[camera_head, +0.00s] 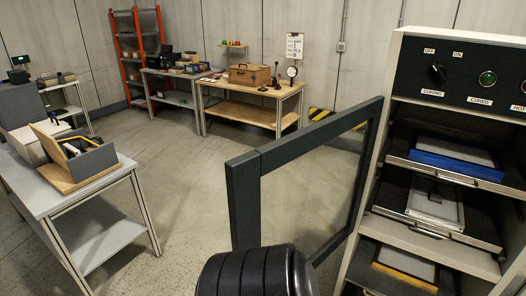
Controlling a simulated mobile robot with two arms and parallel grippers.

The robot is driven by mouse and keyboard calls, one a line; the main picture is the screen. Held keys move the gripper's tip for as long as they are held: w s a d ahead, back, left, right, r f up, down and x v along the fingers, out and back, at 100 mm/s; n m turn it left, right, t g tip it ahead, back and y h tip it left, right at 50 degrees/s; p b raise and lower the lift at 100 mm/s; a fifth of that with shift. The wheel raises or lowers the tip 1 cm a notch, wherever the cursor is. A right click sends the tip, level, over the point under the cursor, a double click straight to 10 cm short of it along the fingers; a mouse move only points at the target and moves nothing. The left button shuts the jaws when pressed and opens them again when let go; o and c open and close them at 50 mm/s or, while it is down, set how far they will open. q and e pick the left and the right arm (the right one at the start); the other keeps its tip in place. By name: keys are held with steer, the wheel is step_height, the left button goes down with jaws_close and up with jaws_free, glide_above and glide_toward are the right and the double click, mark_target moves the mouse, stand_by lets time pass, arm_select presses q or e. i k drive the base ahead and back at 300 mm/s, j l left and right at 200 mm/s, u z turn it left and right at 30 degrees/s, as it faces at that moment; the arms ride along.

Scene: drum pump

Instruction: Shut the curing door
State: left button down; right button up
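The curing door (247,205) is a dark-framed panel with a clear pane. It stands open, swung out from the left front edge of the curing cabinet (396,75), with its free edge toward the middle of the picture. The cabinet front is uncovered, and its shelves show. A black, ribbed, rounded part, probably of my own arm, is at the bottom centre in front of the door's lower corner and hides it. Neither gripper's fingers can be seen.
Trays on pull-out shelves hold a blue frame (455,166), a grey frame (434,207) and a yellow-edged frame (405,268). The control panel (466,70) is above. A grey table (55,192) stands at left, a wooden bench (240,113) behind. Floor left of the door is clear.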

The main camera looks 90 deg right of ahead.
mark_target(243, 173)
steer(key=i+z, duration=0.2)
steer(key=z, duration=0.2)
steer(key=i+z, duration=0.2)
steer(key=z, duration=0.15)
steer(key=i+j+z, duration=0.1)
steer(key=z, duration=0.3)
steer(key=i+j+z, duration=0.15)
steer(key=i+z, duration=0.35)
steer(key=z, duration=0.3)
steer(key=i+z, duration=0.1)
steer(key=z, duration=0.4)
steer(key=i+z, duration=0.15)
steer(key=z, duration=0.3)
steer(key=j+z, duration=0.15)
steer(key=z, duration=0.35)
steer(key=i+j+z, duration=0.15)
steer(key=z, duration=0.3)
steer(key=i+j+z, duration=0.15)
steer(key=z, duration=0.2)
steer(key=i+j+z, duration=0.15)
steer(key=z, duration=0.2)
steer(key=i+j+z, duration=0.1)
steer(key=j+z, duration=0.3)
